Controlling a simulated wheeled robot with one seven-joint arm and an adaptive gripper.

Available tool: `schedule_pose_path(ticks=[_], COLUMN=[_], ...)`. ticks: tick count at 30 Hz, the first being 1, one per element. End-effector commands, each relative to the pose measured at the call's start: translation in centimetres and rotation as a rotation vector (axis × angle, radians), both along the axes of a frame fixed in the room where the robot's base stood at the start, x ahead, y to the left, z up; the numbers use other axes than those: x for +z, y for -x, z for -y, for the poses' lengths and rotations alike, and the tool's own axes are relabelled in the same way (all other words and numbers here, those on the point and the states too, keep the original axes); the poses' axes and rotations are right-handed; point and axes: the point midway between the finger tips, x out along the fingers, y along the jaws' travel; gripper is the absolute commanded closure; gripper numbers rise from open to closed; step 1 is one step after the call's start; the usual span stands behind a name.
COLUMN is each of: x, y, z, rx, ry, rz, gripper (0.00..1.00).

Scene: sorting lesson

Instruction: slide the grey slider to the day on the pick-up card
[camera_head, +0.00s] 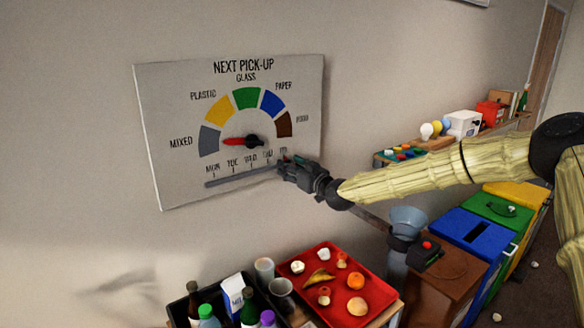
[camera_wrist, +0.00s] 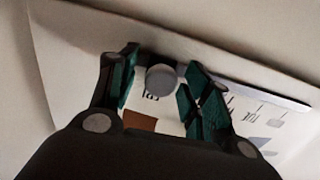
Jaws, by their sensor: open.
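The white board headed NEXT PICK-UP (camera_head: 165,120) is on the wall in the head view. A slot (camera_head: 225,180) runs below its day labels, MON at left to FRI at right. The grey slider (camera_wrist: 161,80) shows in the wrist view as a round knob beside the FRI label; my gripper hides it in the head view. My gripper (camera_head: 288,162) is at the slot's right end. In the wrist view its open fingers (camera_wrist: 158,82) stand either side of the knob, with gaps. I see no separate pick-up card naming a day.
The board's dial has a red pointer (camera_head: 233,141) aimed left, near MIXED. Below stand a red tray (camera_head: 330,257) of food pieces and a dark crate (camera_head: 178,308) of bottles. Coloured bins, including a blue one (camera_head: 455,245), stand at right. The wall left of the board is bare.

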Motion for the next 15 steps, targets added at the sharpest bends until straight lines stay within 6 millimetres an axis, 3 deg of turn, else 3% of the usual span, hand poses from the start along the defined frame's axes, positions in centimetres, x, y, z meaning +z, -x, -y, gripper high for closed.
schedule_pose_path(ticks=[2,9,15], x=[0.0,0.01,-0.01], y=[0.01,0.02,0.08], z=[-0.01,0.03,-0.08], rx=[0.0,0.0,0.0], ry=[0.0,0.0,-0.001], rz=[0.0,0.0,0.001], gripper=[0.54,0.97,1.0])
